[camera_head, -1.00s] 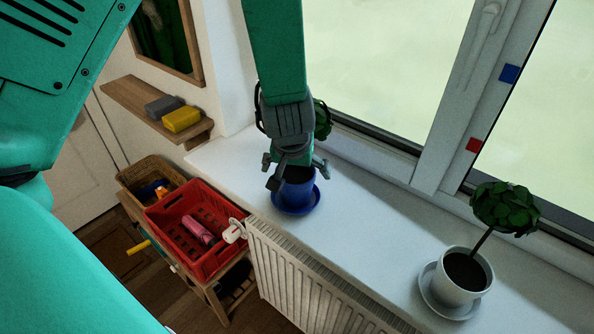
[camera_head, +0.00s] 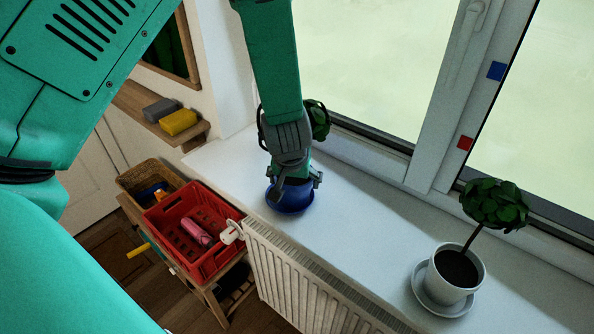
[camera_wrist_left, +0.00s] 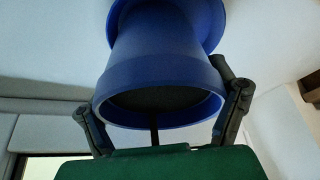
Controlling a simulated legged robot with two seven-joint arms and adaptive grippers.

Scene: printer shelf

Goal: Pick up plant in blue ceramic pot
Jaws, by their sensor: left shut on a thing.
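The plant in the blue ceramic pot stands on the windowsill, and its blue pot (camera_head: 291,194) rests on a blue saucer (camera_head: 291,211). Its leafy green crown (camera_head: 318,120) shows partly behind my left arm. My left gripper (camera_head: 293,183) reaches down over the pot and is shut on it. In the left wrist view the pot (camera_wrist_left: 158,60) appears upside down, with the gripper's dark fingers (camera_wrist_left: 165,118) on both sides of its rim. The stem and dark soil show inside the rim. My right gripper is in neither view.
A white pot (camera_head: 455,275) with a round plant (camera_head: 495,204) stands on the sill (camera_head: 375,225) at the right. The window frame (camera_head: 437,120) is close behind. A radiator (camera_head: 315,280), a red crate (camera_head: 200,262) and a shelf (camera_head: 150,118) lie to the left and below.

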